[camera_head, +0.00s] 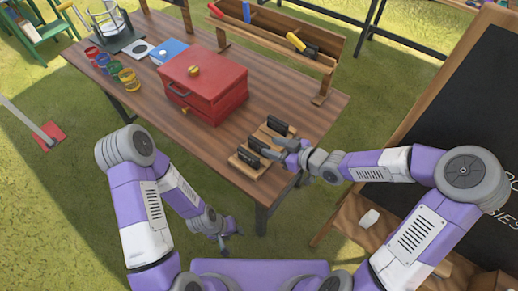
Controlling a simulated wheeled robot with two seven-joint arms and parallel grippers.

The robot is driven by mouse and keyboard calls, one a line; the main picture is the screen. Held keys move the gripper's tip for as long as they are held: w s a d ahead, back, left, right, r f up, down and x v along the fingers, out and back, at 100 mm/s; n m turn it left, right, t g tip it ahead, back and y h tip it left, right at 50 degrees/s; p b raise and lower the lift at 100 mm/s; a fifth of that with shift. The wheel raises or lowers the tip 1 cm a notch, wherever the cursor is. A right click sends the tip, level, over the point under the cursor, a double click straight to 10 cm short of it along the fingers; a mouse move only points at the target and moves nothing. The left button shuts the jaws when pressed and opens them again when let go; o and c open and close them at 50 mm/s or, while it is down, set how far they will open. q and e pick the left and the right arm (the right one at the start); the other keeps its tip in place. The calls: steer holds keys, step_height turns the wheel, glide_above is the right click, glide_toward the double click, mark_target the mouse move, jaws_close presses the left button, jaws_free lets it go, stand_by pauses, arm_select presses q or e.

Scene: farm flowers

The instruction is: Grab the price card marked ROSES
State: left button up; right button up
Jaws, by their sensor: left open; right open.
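Small dark price cards stand on wooden blocks at the table's near right corner: one farther back (278,125), others nearer (249,157). Their lettering is too small to read, so I cannot tell which is marked ROSES. My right gripper (277,142) is open and reaches in from the right among these cards. It partly hides the middle of the group, and I cannot tell whether it touches a card. My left gripper (226,241) is open and empty, low in front of the table and apart from the cards.
A red box (204,84) with a yellow knob stands mid-table, with a blue box (169,51) and coloured rings (129,77) to its left. A wooden trough (280,36) runs along the back. A chalkboard (462,120) stands at the right. Bare tabletop lies left of the cards.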

mark_target(258, 141)
steer(key=b+x, duration=0.3)
steer(key=x, duration=0.4)
steer(key=shift+w+r, duration=0.1)
steer(key=shift+w+a+b, duration=0.25)
steer(key=shift+a+b, duration=0.05)
jaws_close()
